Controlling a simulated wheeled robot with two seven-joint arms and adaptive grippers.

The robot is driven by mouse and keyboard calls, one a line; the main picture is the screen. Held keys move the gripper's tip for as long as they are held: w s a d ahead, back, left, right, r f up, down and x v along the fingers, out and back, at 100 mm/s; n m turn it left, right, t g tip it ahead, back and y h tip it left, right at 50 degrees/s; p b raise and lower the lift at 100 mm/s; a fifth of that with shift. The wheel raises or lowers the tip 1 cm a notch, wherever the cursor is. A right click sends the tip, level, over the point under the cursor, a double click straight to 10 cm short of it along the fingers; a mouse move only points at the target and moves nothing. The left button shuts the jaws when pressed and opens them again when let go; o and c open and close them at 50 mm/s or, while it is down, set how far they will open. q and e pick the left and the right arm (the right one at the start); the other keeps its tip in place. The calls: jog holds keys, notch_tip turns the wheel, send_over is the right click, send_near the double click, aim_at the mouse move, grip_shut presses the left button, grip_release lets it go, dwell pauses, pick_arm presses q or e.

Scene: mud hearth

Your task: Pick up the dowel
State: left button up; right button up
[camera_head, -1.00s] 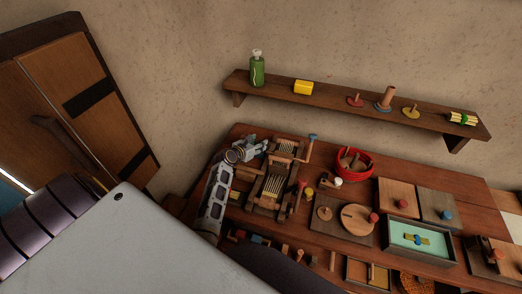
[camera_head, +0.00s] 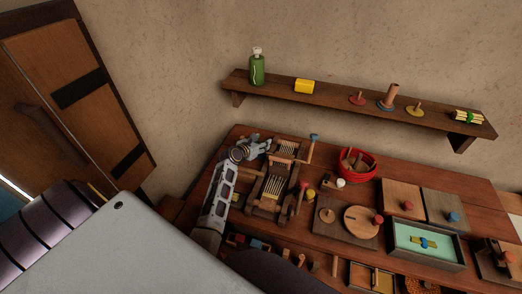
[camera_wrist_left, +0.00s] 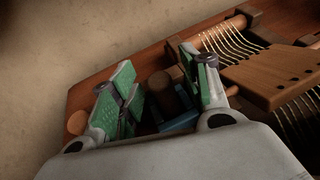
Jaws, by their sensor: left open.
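My left gripper (camera_head: 262,146) reaches over the back left of the table, beside the small wooden loom. It also shows in the left wrist view (camera_wrist_left: 160,92), with its green-padded fingers spread apart. A short, dark brown wooden cylinder, which looks like the dowel (camera_wrist_left: 162,92), shows between the fingers. A blue piece (camera_wrist_left: 180,122) lies close beside or under it. I cannot tell whether either finger touches the cylinder. In the head view the gripper hides this spot. My right gripper is not in view.
The loom (camera_head: 273,187) stands right beside my left arm, its strings close to the fingers in the wrist view. A red bowl (camera_head: 356,172), wooden boards and a green-lined tray (camera_head: 400,256) fill the table's right. A wall shelf (camera_head: 340,101) runs above.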

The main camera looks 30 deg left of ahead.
pick_arm(q)
jog(key=shift+c, duration=0.5)
jog(key=c, duration=0.9)
jog(key=shift+r, duration=0.1)
jog(key=shift+r+p, duration=0.4)
jog(key=shift+r, duration=4.55)
